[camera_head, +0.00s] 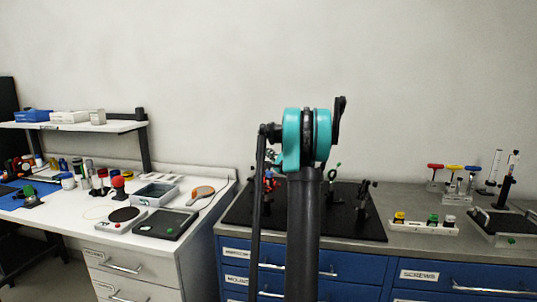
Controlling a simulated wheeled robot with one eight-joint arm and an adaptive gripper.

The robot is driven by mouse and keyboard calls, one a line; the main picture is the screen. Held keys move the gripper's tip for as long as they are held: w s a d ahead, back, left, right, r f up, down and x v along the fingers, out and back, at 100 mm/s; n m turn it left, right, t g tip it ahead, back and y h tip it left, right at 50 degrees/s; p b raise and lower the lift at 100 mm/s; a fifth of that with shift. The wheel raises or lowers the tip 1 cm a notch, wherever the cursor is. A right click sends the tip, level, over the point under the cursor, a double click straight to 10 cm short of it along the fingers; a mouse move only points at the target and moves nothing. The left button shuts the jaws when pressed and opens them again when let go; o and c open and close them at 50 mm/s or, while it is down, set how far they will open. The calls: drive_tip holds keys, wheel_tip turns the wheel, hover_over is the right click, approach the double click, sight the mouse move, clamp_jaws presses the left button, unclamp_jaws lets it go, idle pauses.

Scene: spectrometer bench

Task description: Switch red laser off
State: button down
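No laser can be made out for certain. A black optical breadboard (300,224) lies on the grey bench top in the middle, partly hidden behind my arm. A small red part (269,183) shows on its left side beside a thin dark link of my arm; it is too small and covered to tell if it is the red laser, or if it is lit. My arm rises in front of the board; my gripper cannot be made out.
The white bench at left holds a red-topped item (118,184), a grey tray (156,194) and a black-topped plate (165,225). At right are a rack of colored pieces (423,223) and hex keys (453,169). Blue drawers (350,268) front the middle bench.

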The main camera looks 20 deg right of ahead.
drive_tip(key=shift+a+r+n+g+y, duration=0.15)
drive_tip(key=shift+r+n+g+y, duration=0.2)
drive_tip(key=shift+n, duration=0.75)
drive_tip(key=n+g, duration=0.1)
drive_tip(key=n, duration=0.1)
drive_tip(key=a+r+n+g, duration=0.1)
drive_tip(key=n, duration=0.1)
drive_tip(key=shift+w+a+r+n, duration=0.15)
drive_tip(key=shift+r+n, duration=0.05)
drive_tip(key=shift+n, duration=0.1)
